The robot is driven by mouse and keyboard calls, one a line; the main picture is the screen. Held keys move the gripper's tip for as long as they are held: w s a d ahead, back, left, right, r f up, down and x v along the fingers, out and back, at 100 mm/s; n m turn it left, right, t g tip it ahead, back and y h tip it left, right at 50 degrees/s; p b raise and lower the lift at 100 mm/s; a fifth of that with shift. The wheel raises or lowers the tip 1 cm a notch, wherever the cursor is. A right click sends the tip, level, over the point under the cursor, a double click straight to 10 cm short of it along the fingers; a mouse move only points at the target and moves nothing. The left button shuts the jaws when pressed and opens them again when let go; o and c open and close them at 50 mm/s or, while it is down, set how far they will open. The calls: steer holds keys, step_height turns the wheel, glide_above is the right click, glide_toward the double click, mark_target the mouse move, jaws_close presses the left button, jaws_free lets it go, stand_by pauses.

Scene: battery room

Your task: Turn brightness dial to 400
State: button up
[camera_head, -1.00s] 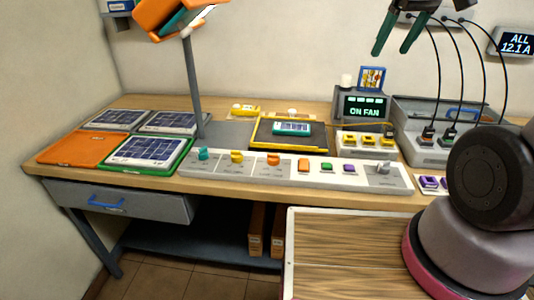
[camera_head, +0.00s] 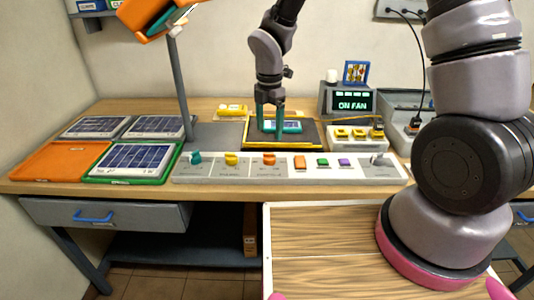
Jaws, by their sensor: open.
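A long light-grey control panel (camera_head: 215,176) lies along the table's front edge. On its left half sit a teal dial (camera_head: 195,158), a yellow dial (camera_head: 231,159) and an orange dial (camera_head: 269,159). Their labels are too small to read, so I cannot tell which one is for brightness. My gripper (camera_head: 269,132) points down with its green fingers apart and nothing between them. In the picture it is just above the orange dial, in front of the teal device in the yellow-edged tray. It appears apart from the dials.
Orange, green and purple buttons and a grey knob (camera_head: 377,159) fill the panel's right half. A lamp post (camera_head: 181,90) rises at left beside solar panels (camera_head: 130,160). A display (camera_head: 352,102) reads "ON FAN". A yellow-edged tray (camera_head: 310,140) lies behind the panel.

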mark_target(269, 158)
step_height(269, 158, down, 10)
steer(key=shift+r, duration=0.15)
stand_by(0.3)
jaws_close()
